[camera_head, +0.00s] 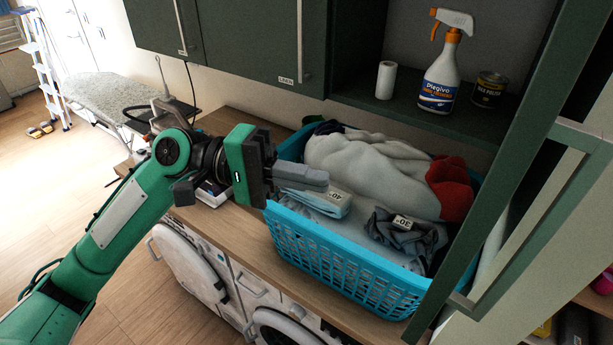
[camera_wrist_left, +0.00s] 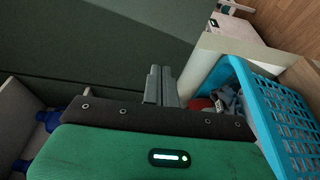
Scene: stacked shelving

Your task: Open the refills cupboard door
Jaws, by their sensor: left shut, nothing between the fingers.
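An open dark green compartment (camera_head: 412,100) at the upper right holds a spray bottle, a white roll and a tin. A dark green panel (camera_head: 520,150) juts toward me on its right, with a paler green bar frame (camera_head: 560,215) on its outer side. It looks like this cupboard's door swung out; no refills label is readable on it. My left gripper (camera_head: 322,181) is shut and empty, over the left part of the laundry basket, away from the panel. Its closed fingers show in the left wrist view (camera_wrist_left: 161,86). My right gripper is out of view.
The blue laundry basket (camera_head: 340,262) with folded clothes stands on the wooden counter (camera_head: 240,234). Closed green cupboards, one labelled linen (camera_head: 270,45), hang on the left. White washing machines (camera_head: 190,262) are below. An ironing board (camera_head: 110,98) and open floor lie left.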

